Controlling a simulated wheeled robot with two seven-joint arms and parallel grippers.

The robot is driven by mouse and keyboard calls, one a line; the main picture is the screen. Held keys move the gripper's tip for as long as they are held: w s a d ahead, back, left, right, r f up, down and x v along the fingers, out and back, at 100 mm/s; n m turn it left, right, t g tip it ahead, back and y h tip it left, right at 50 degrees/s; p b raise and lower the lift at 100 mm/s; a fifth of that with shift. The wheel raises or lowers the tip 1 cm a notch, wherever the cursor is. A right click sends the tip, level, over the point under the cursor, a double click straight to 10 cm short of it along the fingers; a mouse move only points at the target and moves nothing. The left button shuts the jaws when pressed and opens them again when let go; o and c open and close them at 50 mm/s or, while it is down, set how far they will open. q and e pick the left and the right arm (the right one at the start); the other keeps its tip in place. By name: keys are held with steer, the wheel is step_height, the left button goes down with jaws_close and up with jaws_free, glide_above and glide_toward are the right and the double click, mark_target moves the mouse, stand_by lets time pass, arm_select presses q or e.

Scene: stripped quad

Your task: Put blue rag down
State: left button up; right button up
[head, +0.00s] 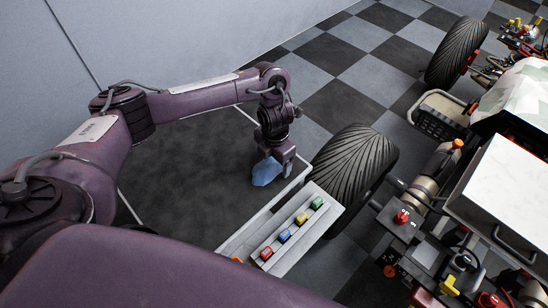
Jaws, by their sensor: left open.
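The blue rag (266,172) is a crumpled light-blue lump over the right part of the dark grey surface (190,165), close to its light edge. My left gripper (279,162) points down right at the rag, with one fingertip visible beside the rag's right side. The jaws are open; the other finger is hard to make out behind the rag. I cannot tell whether the rag still touches a finger or rests fully on the surface. My right gripper is out of view.
A light grey tray (305,246) with several small coloured pieces lies just right of the dark surface. A quad with large black tyres (352,166) and exposed parts fills the right side. A grey wall (160,40) stands behind. The dark surface left of the rag is clear.

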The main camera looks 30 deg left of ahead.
arm_select(q)
steer(key=shift+w+r+p, duration=0.1)
steer(key=shift+r+p, duration=0.25)
steer(key=shift+r, duration=0.15)
step_height(320, 180, up, 11)
steer(key=p, duration=0.3)
steer(key=shift+d+r, duration=0.15)
